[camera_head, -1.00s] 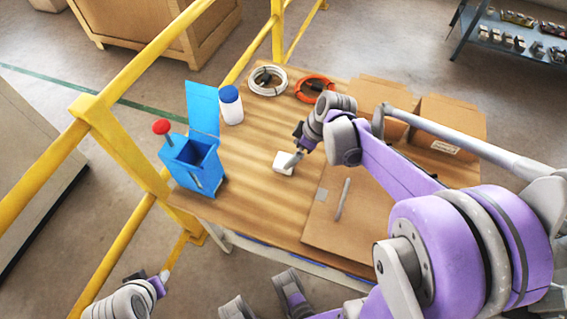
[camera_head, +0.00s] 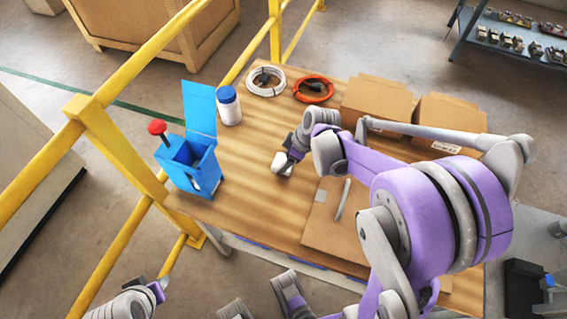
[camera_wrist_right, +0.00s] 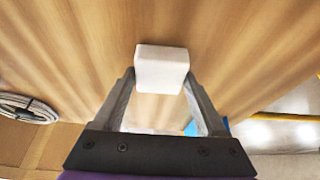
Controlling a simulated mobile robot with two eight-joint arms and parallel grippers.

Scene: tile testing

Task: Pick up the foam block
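The foam block is a small white block (camera_head: 281,163) at the middle of the wooden table. In the right wrist view, the foam block (camera_wrist_right: 161,69) sits between my right gripper's fingertips, with a finger against each side. My right gripper (camera_head: 287,167) is shut on it; the same gripper (camera_wrist_right: 160,78) fills the lower middle of the wrist view. I cannot tell whether the block touches the table. My left gripper (camera_head: 164,286) is low at the left, off the table and far from the block; its opening cannot be made out.
A blue open box (camera_head: 190,165) with a red knob and a white bottle (camera_head: 229,106) stand left of the block. White (camera_head: 265,82) and orange (camera_head: 313,90) cable coils lie behind. Cardboard boxes (camera_head: 375,100) and a flat carton (camera_head: 325,228) lie right. Yellow railing (camera_head: 120,150) borders the left.

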